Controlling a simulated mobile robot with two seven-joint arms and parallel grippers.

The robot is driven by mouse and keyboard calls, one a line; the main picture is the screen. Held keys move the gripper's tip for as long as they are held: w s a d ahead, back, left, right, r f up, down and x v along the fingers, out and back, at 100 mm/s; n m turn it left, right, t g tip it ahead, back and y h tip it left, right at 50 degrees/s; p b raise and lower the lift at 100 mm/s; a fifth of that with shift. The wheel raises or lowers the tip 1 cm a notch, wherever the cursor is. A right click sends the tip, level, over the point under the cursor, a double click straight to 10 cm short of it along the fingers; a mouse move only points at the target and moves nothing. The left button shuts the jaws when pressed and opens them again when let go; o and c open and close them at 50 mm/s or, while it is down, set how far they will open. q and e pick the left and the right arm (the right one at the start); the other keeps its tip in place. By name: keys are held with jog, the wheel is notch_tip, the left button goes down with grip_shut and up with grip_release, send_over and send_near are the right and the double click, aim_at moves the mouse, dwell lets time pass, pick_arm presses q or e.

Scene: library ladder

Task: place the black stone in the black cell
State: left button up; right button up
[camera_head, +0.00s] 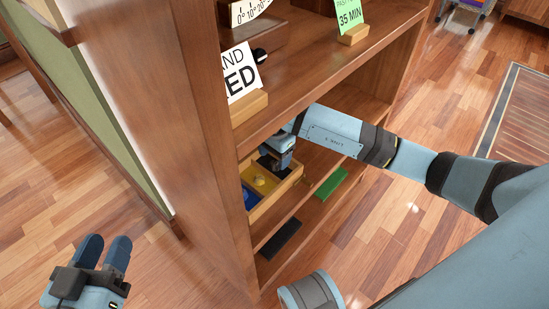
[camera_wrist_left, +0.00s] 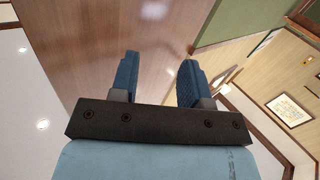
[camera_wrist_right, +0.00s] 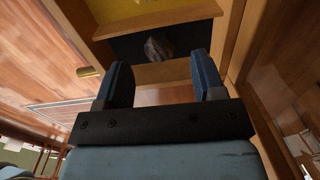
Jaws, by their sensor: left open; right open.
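The black stone (camera_wrist_right: 158,47), a dark grey lump, lies on the dark floor of the black cell (camera_wrist_right: 128,46) in the right wrist view. My right gripper (camera_wrist_right: 161,72) is open, with the stone just beyond its fingertips and apparently not held. In the head view my right gripper (camera_head: 274,163) is at the tray (camera_head: 283,188) on the shelf, and the arm hides the stone and most of the black cell. My left gripper (camera_head: 104,245) is open and empty, low at the left, away from the shelf; its fingers also show in the left wrist view (camera_wrist_left: 158,75).
The tray also has a yellow cell (camera_head: 252,175) with a yellow piece in it and a blue cell (camera_head: 249,199). A black slab (camera_head: 280,238) and a green slab (camera_head: 331,183) lie on the shelf below. Shelf boards and uprights (camera_head: 200,120) closely surround my right arm.

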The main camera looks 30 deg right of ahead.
aim_at(275, 162)
notch_tip(275, 162, up, 4)
jog(key=shift+r+p, duration=0.15)
jog(key=shift+p, duration=0.45)
pick_arm(q)
jog(key=shift+s+d+f+n+g, duration=0.3)
jog(key=shift+s+f+n, duration=0.1)
jog(key=shift+s+n, duration=0.3)
jog(key=shift+w+r, duration=0.1)
jog(key=shift+r, duration=0.1)
